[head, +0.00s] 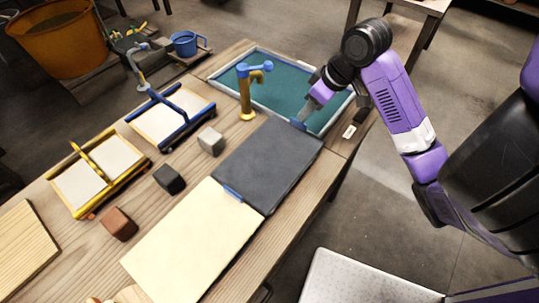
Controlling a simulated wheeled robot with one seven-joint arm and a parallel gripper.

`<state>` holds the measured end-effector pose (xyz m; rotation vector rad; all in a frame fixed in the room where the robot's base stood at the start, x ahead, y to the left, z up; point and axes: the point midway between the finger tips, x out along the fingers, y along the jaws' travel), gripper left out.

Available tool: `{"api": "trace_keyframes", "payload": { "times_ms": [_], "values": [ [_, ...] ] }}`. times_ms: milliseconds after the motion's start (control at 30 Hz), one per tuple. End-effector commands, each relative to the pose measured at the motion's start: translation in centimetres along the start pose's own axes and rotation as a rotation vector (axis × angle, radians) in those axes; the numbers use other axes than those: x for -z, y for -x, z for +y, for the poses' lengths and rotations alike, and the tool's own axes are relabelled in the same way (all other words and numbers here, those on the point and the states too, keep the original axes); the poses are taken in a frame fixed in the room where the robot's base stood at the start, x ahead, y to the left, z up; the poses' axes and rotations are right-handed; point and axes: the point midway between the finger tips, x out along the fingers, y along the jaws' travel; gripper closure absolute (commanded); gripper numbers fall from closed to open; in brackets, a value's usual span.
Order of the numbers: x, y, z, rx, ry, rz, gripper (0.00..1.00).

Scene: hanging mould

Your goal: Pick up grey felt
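The grey felt (267,165) is a dark grey rectangular sheet lying flat on the wooden table, in the middle of the head view. My gripper (302,119) reaches down from the upper right and its tip is at or just above the felt's far edge, beside the teal tray.
A cream sheet (190,246) adjoins the felt's near side. The teal-filled tray (227,85) lies behind the felt, with a yellow tap-like post (246,98) at its edge. Grey (211,141), black (169,179) and brown (118,224) blocks and two framed moulds stand left.

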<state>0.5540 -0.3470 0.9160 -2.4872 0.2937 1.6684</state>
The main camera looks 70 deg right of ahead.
Motion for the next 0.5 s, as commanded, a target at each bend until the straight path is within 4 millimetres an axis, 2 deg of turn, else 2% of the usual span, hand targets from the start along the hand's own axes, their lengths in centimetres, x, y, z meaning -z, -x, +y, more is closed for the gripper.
{"api": "trace_keyframes", "payload": {
  "times_ms": [400,500],
  "values": [
    [-0.2,-5.1,0.2,0.001,-0.001,0.001,0.67],
    [-0.1,-5.8,0.3,0.0,0.0,0.003,0.67]
  ]
}}
